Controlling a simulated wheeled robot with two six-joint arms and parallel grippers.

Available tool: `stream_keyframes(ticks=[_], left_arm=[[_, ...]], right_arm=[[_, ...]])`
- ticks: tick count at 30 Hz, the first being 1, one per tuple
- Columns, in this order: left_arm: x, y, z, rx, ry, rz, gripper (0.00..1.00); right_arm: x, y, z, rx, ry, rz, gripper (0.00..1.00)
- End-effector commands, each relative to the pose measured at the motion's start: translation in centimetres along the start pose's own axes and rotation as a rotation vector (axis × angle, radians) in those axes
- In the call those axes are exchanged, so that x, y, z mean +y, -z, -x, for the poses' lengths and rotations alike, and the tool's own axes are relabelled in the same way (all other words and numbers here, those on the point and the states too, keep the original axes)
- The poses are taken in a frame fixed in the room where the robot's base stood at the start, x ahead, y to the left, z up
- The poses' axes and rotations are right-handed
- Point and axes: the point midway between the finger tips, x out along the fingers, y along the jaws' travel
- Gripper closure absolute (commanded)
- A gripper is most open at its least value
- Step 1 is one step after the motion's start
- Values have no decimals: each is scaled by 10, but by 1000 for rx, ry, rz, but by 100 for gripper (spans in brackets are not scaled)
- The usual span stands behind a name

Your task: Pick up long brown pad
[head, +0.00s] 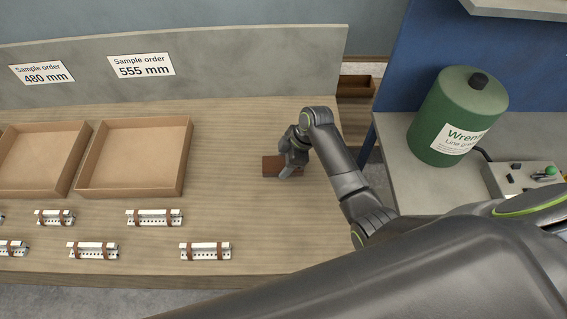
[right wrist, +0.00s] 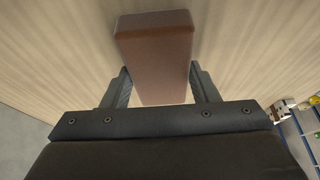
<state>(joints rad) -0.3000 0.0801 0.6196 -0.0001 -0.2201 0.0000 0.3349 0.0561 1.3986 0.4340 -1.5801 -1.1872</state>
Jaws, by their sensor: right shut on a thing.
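The long brown pad (head: 270,166) is at the right part of the wooden table in the head view, partly hidden by my right gripper (head: 289,168). In the right wrist view the brown pad (right wrist: 155,50) lies between the two fingers of my right gripper (right wrist: 160,88), its far end reaching past them. The right gripper is shut on the pad. I cannot tell whether the pad touches the table or is just above it. My left gripper is not in view.
Two open cardboard trays (head: 133,192) stand at the left of the table (head: 240,130). Several white strips with brown bands (head: 205,251) lie along the front. A green cylinder (head: 457,115) and a control box (head: 525,180) are on the bench at right. Table around the pad is clear.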

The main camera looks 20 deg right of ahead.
Motion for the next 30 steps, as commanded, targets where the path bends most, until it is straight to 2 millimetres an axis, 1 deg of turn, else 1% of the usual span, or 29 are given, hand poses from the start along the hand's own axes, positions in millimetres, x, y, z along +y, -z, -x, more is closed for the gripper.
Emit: stream_keyframes(ticks=[5,15,18,22,29,30], left_arm=[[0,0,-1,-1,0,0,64],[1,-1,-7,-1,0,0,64],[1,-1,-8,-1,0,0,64],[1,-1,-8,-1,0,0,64],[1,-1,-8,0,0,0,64],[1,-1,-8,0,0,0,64]], right_arm=[[1,6,13,1,-4,3,69],[1,30,71,1,-5,3,69],[1,35,83,2,-3,2,69],[1,38,92,1,-2,1,69],[0,38,93,0,0,0,69],[0,38,93,0,0,0,47]])
